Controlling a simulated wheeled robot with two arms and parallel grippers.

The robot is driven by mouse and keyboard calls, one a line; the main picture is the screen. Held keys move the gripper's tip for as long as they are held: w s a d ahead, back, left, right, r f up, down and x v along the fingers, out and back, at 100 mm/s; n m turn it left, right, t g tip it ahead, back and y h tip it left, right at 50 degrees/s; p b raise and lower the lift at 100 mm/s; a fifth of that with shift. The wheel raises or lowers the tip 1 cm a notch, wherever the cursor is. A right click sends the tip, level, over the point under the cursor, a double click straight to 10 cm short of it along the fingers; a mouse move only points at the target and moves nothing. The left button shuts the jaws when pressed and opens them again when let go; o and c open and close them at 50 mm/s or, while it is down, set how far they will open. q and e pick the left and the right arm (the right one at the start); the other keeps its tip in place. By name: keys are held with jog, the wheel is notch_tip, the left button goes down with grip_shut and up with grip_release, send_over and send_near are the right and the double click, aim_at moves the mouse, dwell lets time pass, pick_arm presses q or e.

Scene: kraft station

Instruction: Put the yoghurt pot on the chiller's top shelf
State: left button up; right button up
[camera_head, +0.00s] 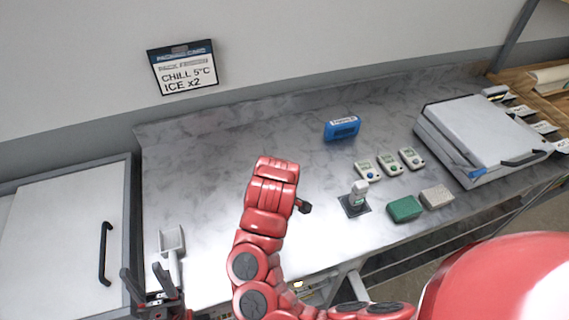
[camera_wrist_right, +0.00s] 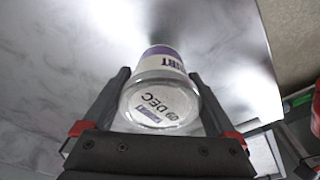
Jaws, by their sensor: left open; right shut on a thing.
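The yoghurt pot (camera_wrist_right: 158,100) is between the fingers of my right gripper (camera_wrist_right: 160,78) in the right wrist view. In the head view the pot is hidden behind my red right arm, and only a dark bit of that gripper (camera_head: 303,206) shows. My left gripper (camera_head: 143,276) is open and empty at the lower left, beside the chiller. The chiller (camera_head: 50,235) has a pale door with a black handle (camera_head: 104,253); it looks closed, and its shelves are hidden.
A white scoop (camera_head: 172,240) lies near my left gripper. A blue box (camera_head: 342,129), several small meters (camera_head: 390,164), a small device on a dark base (camera_head: 356,200), green and grey blocks (camera_head: 404,208) and a large lidded machine (camera_head: 485,138) stand rightward.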

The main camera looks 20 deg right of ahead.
jog(key=shift+w+d+r, duration=0.1)
jog(key=shift+w, duration=0.2)
jog(key=shift+w+d+r, duration=0.1)
jog(key=shift+w+d, duration=0.1)
jog(key=shift+w, duration=0.05)
jog(key=w+d+b, duration=0.1)
jog(key=w, duration=0.1)
jog(key=w+d, duration=0.1)
jog(key=w, duration=0.1)
jog(key=w+f+b, duration=0.1)
jog(key=w, duration=0.1)
jog(key=shift+d+b, duration=0.3)
jog(key=shift+d, duration=0.1)
jog(key=w+d, duration=0.1)
jog(key=w, duration=0.1)
jog(key=w+d+p, duration=0.1)
jog(key=w, duration=0.1)
jog(key=w+p, duration=0.1)
jog(key=w, duration=0.1)
jog(key=shift+w+d, duration=0.35)
jog(key=shift+d, duration=0.05)
jog(key=shift+w+f, duration=0.1)
jog(key=shift+w, duration=0.1)
jog(key=shift+d+f+p, duration=0.1)
jog(key=shift+f+p, duration=0.4)
jog(key=shift+p, duration=0.25)
notch_tip(320, 180, down, 2)
jog(key=shift+p, duration=0.6)
jog(key=shift+f, duration=0.3)
jog(key=shift+w, duration=0.1)
